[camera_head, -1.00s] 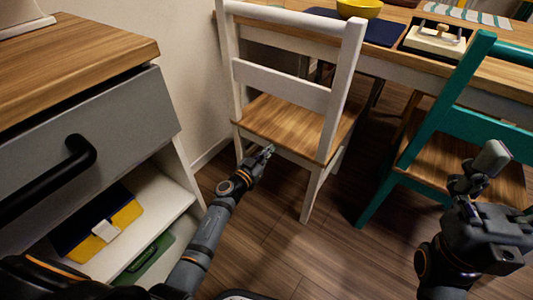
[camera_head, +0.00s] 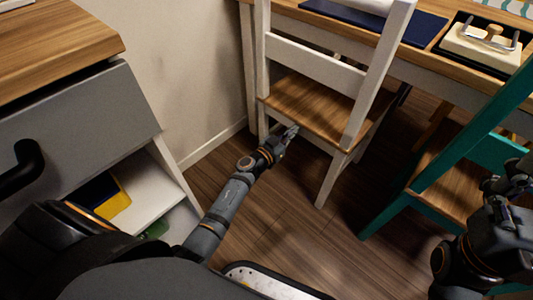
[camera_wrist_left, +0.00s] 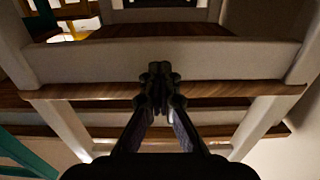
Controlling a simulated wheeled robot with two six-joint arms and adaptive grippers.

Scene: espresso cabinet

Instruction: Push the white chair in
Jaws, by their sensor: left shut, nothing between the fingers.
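The white chair (camera_head: 315,62) has a white frame and a brown wooden seat (camera_head: 308,103). It stands upright with its back toward me, and the front of its seat is at the wooden table. My left gripper (camera_head: 290,132) is shut and empty, low at the seat's near edge, below the backrest. In the left wrist view the shut fingers (camera_wrist_left: 160,78) point at the chair's white rails (camera_wrist_left: 170,60) and overlap the seat edge; I cannot tell whether they touch it. My right gripper (camera_head: 515,180) is at the right edge, partly cut off, and its opening is unclear.
The wooden table (camera_head: 416,62) bears a dark blue mat (camera_head: 410,28) and a tray with a white block (camera_head: 480,45). A teal chair (camera_head: 440,160) stands close on the right. A grey cabinet (camera_head: 85,125) is on the left, beside a wall (camera_head: 190,80). Floor between is clear.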

